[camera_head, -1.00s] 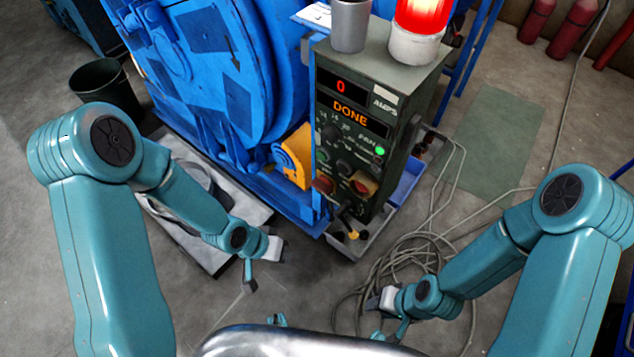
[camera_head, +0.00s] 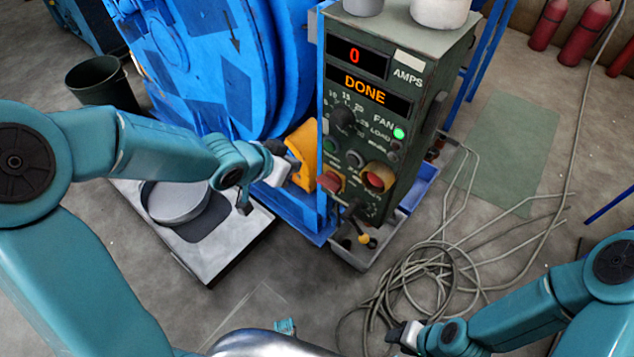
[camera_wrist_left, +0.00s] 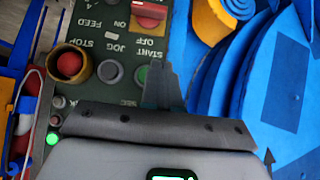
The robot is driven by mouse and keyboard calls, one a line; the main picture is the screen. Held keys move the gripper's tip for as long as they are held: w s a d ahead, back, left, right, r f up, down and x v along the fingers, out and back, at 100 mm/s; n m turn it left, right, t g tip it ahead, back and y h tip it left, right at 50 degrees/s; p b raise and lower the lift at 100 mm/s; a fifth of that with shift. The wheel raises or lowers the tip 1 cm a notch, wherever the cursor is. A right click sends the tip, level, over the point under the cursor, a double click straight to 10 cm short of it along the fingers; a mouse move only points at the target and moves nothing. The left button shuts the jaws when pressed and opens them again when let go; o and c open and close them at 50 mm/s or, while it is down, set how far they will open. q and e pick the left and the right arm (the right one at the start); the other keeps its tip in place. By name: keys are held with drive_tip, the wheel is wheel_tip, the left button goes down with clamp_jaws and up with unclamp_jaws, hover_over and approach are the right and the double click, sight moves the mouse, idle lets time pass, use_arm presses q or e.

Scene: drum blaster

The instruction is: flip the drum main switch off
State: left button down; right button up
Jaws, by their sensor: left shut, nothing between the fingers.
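The drum's control panel (camera_head: 365,120) is a dark green box, its display reading "0" and "DONE". The red main switch (camera_head: 330,181) sits low on its left; in the left wrist view the red switch (camera_wrist_left: 150,14) is at the top edge beside upside-down ON and OFF labels. I cannot tell its setting. My left gripper (camera_head: 284,172) is shut and empty, left of the panel and apart from the switch; in the left wrist view its dark fingertips (camera_wrist_left: 162,84) point toward the panel. My right gripper (camera_head: 398,333) is low at right, its jaws unclear.
A red stop button (camera_head: 376,178) in a collar and a green button (camera_head: 330,144) are near the switch. A yellow-tipped lever (camera_head: 363,238) hangs below. The blue drum machine (camera_head: 215,60) and yellow part (camera_head: 301,150) stand left. Cables (camera_head: 430,275) coil on the floor.

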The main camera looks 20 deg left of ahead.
use_arm(q)
drive_tip(key=shift+a+f, duration=0.1)
drive_tip(key=shift+f, duration=0.05)
drive_tip(key=b, duration=0.7)
hover_over(320, 176)
drive_tip(key=s+a, duration=0.1)
drive_tip(key=s, duration=0.2)
wheel_tip(320, 176, down, 8)
wheel_tip(320, 176, down, 2)
drive_tip(key=shift+w+a+f+b, duration=0.1)
drive_tip(key=shift+b, duration=1.1)
drive_tip(key=shift+f+b, duration=0.5)
drive_tip(key=shift+b, duration=0.1)
drive_tip(key=shift+r, duration=0.1)
